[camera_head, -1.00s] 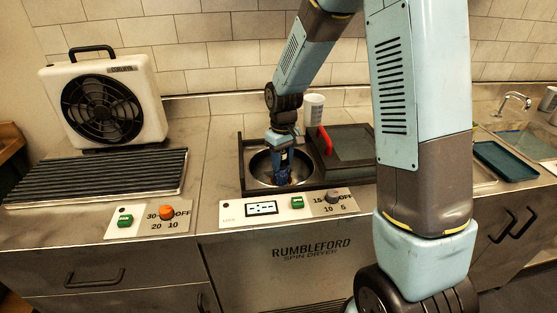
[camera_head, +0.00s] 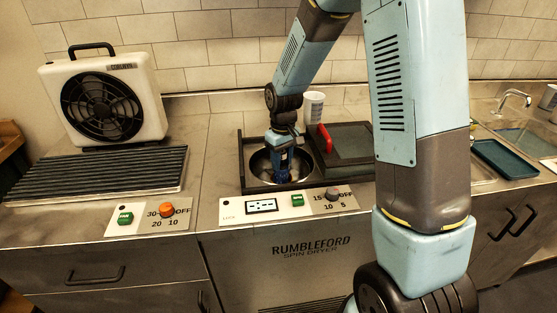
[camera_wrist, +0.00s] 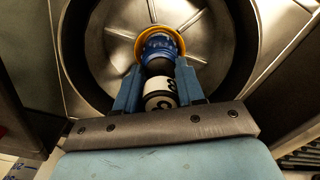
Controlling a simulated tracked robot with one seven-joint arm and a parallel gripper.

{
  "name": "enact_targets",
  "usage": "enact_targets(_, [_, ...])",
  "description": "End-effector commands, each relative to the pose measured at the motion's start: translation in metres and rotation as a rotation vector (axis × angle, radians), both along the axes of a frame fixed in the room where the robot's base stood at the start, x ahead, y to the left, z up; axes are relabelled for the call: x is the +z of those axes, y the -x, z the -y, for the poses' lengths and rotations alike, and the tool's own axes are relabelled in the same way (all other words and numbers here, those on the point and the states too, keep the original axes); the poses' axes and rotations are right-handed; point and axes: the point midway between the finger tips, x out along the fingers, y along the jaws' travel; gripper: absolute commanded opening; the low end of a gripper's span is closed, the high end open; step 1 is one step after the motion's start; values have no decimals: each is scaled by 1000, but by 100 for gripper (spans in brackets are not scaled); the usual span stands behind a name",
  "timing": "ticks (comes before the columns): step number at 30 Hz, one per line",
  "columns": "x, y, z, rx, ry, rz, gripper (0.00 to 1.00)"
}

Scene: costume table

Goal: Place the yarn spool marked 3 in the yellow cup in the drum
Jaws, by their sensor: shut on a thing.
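The yarn spool (camera_wrist: 160,98) is blue at its far end, with a white band bearing dark marks, partly hidden and not clearly readable. My gripper (camera_wrist: 158,84) is shut on it, a finger on each side. In the head view my gripper (camera_head: 281,160) points down into the open drum (camera_head: 261,168). The yellow cup (camera_wrist: 177,36) shows in the wrist view as a ring around the spool's blue far end, inside the metal drum (camera_wrist: 215,40). I cannot tell how deep the spool sits in the cup. The cup is hidden in the head view.
The drum's dark lid (camera_head: 345,150) with a red handle (camera_head: 324,140) lies open to the right. A white cup (camera_head: 314,107) stands behind. A control panel (camera_head: 285,205) is in front. A fan (camera_head: 103,105) stands at the left. The counter between is clear.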

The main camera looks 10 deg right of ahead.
Motion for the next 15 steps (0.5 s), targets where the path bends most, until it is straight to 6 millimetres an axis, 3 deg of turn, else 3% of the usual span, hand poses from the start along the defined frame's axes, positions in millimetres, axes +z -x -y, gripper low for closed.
enact_targets(1, [0,0,0,0,0,0,0])
enact_targets(2, [0,0,0,0,0,0,40])
enact_targets(10, [0,0,0,0,0,0,66])
enact_targets(15, [0,0,0,0,0,0,68])
